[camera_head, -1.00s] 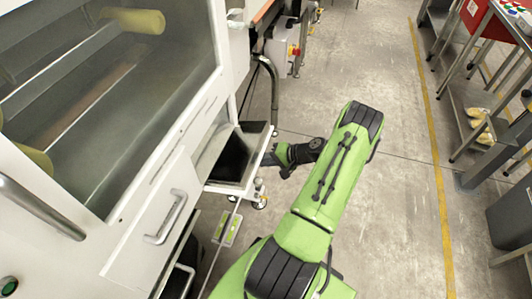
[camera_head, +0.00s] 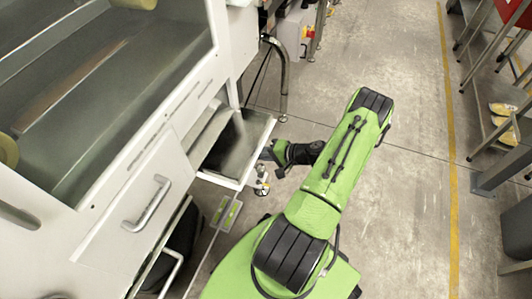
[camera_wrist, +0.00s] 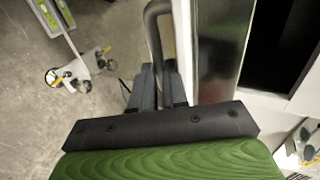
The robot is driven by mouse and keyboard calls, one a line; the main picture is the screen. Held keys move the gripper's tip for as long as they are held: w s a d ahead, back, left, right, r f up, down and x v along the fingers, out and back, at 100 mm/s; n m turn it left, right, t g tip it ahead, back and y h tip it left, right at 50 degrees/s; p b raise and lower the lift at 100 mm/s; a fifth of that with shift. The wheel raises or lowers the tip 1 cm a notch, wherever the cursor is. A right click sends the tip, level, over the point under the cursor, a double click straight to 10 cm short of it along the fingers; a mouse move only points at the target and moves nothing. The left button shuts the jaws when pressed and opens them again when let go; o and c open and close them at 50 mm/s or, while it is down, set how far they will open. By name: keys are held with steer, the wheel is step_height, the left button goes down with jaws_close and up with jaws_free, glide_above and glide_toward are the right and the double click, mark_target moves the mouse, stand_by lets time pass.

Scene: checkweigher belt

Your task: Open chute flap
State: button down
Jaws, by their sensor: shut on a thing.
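The chute flap (camera_head: 219,181) is the pale, framed panel low on the side of the white machine. It stands out from the machine, with a dark interior showing. In the wrist view its metallic edge (camera_wrist: 215,50) runs beside a dark opening. My gripper (camera_head: 267,155) is at the flap's outer right edge. In the wrist view the gripper (camera_wrist: 158,82) is shut on the flap's dark bent bar handle (camera_wrist: 153,32). The exact grip on the handle is partly hidden between the fingers.
Below and left of the flap is a white panel with a grey handle (camera_head: 149,204). A metal machine leg (camera_head: 282,80) stands behind the flap. Open concrete floor (camera_head: 410,150) lies to the right, with a yellow line and shelving (camera_head: 492,110) beyond.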

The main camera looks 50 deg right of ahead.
steer(key=f, duration=0.1)
steer(key=f+g, duration=0.1)
steer(key=shift+s+f, duration=0.3)
steer(key=c, duration=1.4)
jaws_free()
steer(key=shift+o, duration=1.2)
steer(key=shift+s+d, duration=0.1)
steer(key=shift+o, duration=0.2)
steer(key=shift+s+d, duration=0.1)
steer(key=shift+d, duration=0.05)
steer(key=p+v, duration=0.4)
steer(key=v, duration=1.2)
steer(key=shift+r+t, duration=0.3)
steer(key=shift+r, duration=0.15)
